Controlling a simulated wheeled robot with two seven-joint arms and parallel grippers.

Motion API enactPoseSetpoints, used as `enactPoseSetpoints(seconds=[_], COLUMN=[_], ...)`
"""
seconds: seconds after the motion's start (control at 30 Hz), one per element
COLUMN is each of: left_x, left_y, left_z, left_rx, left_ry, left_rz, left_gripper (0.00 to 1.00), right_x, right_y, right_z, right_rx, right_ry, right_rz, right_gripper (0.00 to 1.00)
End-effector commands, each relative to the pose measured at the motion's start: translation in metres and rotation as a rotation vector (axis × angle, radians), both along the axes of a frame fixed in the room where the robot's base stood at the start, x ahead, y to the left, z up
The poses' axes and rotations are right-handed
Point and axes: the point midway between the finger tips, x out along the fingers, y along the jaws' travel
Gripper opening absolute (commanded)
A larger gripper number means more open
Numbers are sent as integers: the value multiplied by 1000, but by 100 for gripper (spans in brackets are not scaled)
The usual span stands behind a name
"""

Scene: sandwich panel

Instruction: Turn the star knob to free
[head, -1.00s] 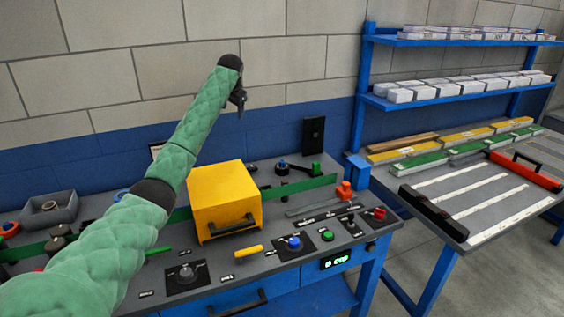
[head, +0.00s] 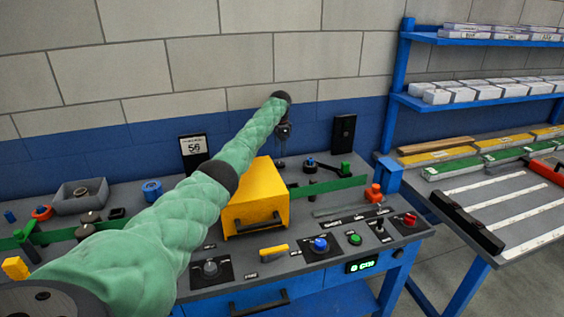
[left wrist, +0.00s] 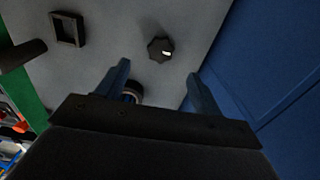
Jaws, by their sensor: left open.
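A dark, many-sided knob (left wrist: 160,48) with a white mark stands on the grey bench top in the left wrist view. Its shape fits the star knob; no label is legible beside it. My left gripper (left wrist: 158,80) is open and empty, its two blue-grey fingers apart with the knob ahead, between and beyond the tips. A dark round part with a pale rim (left wrist: 133,92) shows partly behind the left finger. In the head view my left gripper (head: 284,140) hangs above the back of the bench, behind the yellow box. My right gripper is out of view.
The yellow box (head: 262,193) stands on the grey bench, partly hidden by my arm. A green rail (head: 335,188) runs along the bench. A square dark frame (left wrist: 68,28) lies near the knob. A blue wall (left wrist: 270,60) closes the right side.

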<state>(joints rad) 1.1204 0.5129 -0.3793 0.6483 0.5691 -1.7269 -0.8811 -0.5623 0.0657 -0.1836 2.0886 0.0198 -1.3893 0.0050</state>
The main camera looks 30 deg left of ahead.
Motion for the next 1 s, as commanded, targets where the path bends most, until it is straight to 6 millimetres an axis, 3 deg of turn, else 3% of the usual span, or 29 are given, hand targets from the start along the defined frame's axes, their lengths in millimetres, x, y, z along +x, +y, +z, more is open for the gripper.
enactPoseSetpoints(seconds=[0.27, 0.6, 1.0], left_x=[0, 0, 0], left_y=[0, -1, 0], left_z=[-16, -63, -78], left_rx=[0, -1, 1], left_ry=[2, 2, -1], left_rz=[-27, -25, -26], left_gripper=[66, 66, 66], right_x=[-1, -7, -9], right_y=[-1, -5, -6], right_z=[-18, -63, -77], right_rx=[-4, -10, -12], right_ry=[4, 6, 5], right_rz=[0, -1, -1], right_gripper=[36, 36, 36])
